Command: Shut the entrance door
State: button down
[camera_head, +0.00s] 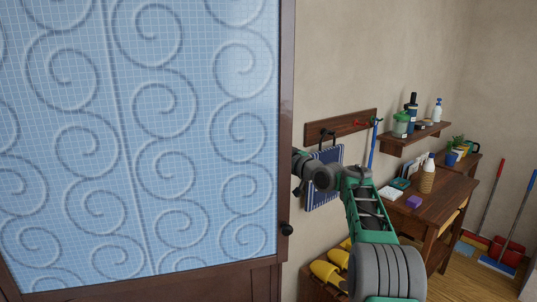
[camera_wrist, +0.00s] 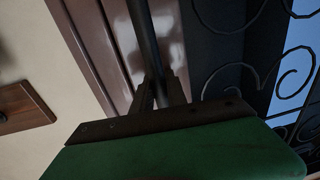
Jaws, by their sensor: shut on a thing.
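In the wrist view my gripper (camera_wrist: 161,92) is shut on a dark bar handle (camera_wrist: 145,35) in front of the glossy brown door frame (camera_wrist: 110,45). Scrollwork shows on the right there.
A rack (camera_head: 341,127) with hanging things is on the wall beyond the door edge. A shelf (camera_head: 413,137) with bottles and a wooden desk (camera_head: 425,208) stand to the right. Yellow shoes (camera_head: 328,274) are low behind my arm. A broom and dustpan (camera_head: 507,250) lean at far right.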

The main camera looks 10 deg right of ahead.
jog(key=shift+w+r, duration=0.1)
jog(key=shift+r, duration=0.05)
jog(key=c, duration=1.6)
grip_release()
jog(key=shift+w+a, duration=0.1)
jog(key=shift+w, duration=0.05)
jog(key=shift+o, duration=1.4)
jog(key=shift+f, duration=0.2)
jog(key=shift+f, duration=0.1)
